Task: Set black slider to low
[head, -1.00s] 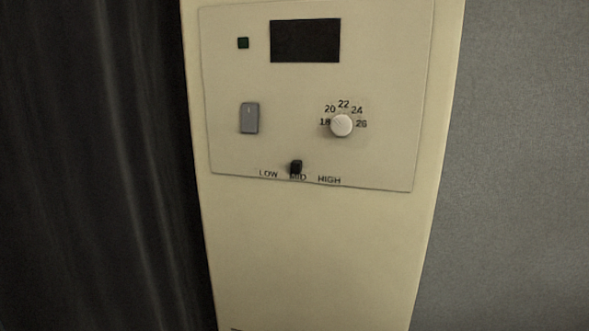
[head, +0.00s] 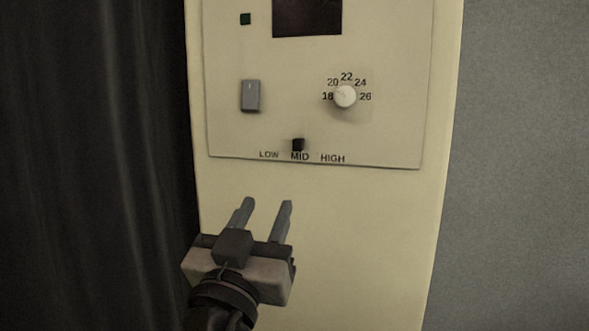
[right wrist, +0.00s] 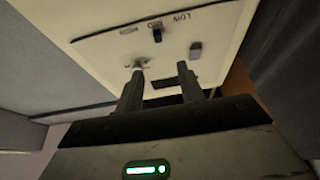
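The black slider (head: 298,145) is a small dark block at the bottom edge of the cream control panel (head: 390,130). It stands above the MID label, between LOW on the left and HIGH on the right. My right gripper (head: 266,203) is below the panel in the head view, its two fingers apart and nothing between them. It is apart from the slider, below and a little left of it. In the right wrist view the slider (right wrist: 157,33) shows beyond the open fingers, near the LOW label. My left gripper is not in view.
Above the slider are a grey rocker switch (head: 251,96), a white round knob (head: 345,96) with numbers 18 to 26, a small green light (head: 245,19) and a dark display (head: 307,15). A dark curtain (head: 90,160) hangs at left. The cream front below the panel is bare.

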